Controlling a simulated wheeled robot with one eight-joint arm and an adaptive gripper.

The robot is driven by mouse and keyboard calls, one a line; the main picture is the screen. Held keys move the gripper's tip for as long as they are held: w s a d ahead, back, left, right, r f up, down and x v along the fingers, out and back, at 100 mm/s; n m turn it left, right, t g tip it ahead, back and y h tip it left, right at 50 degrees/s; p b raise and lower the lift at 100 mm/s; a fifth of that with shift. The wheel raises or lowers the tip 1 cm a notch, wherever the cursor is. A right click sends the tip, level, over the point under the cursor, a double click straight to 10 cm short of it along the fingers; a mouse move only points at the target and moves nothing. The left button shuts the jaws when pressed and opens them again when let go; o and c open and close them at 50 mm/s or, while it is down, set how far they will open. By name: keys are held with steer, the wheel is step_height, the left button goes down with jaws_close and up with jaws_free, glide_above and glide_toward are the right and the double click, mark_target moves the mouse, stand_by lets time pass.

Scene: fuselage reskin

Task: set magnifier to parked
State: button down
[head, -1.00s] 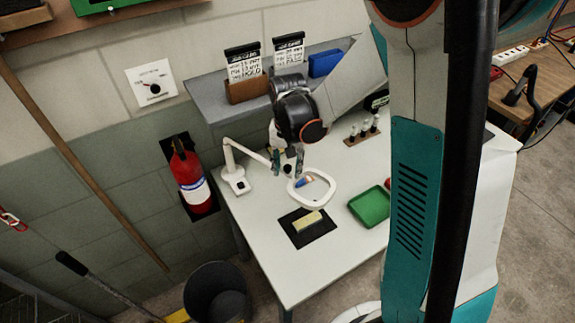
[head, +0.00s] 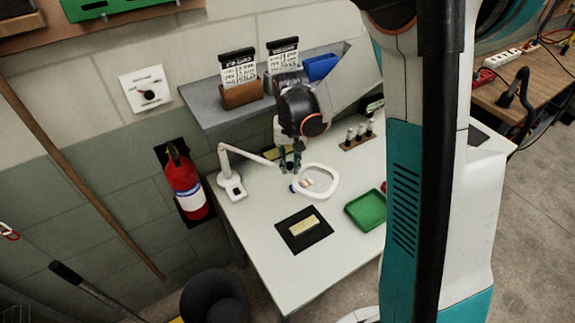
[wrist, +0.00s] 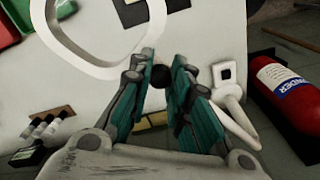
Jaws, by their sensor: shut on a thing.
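The magnifier is a white ring head (head: 333,182) on a jointed arm (head: 245,155), with a square base (head: 231,189) at the table's left edge. In the wrist view its ring (wrist: 75,45) is at upper left and its base (wrist: 225,74) at right. My gripper (head: 290,166) is at the back left of the ring, where the arm meets the head. In the wrist view my gripper (wrist: 168,68) is closed around a dark round knob (wrist: 184,77) there. The fingers hide part of the joint. The ring hangs over the table.
A small blue-ended item (head: 295,188) lies by the ring's left rim. A black mat (head: 290,240) with a yellow block and a green tray (head: 365,210) are in front. Small bottles (head: 358,135) stand behind. A fire extinguisher (head: 184,183) hangs left of the table.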

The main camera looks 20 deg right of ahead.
steer(key=c, duration=1.5)
jaws_free()
steer(key=shift+o, duration=0.2)
step_height(320, 180, up, 12)
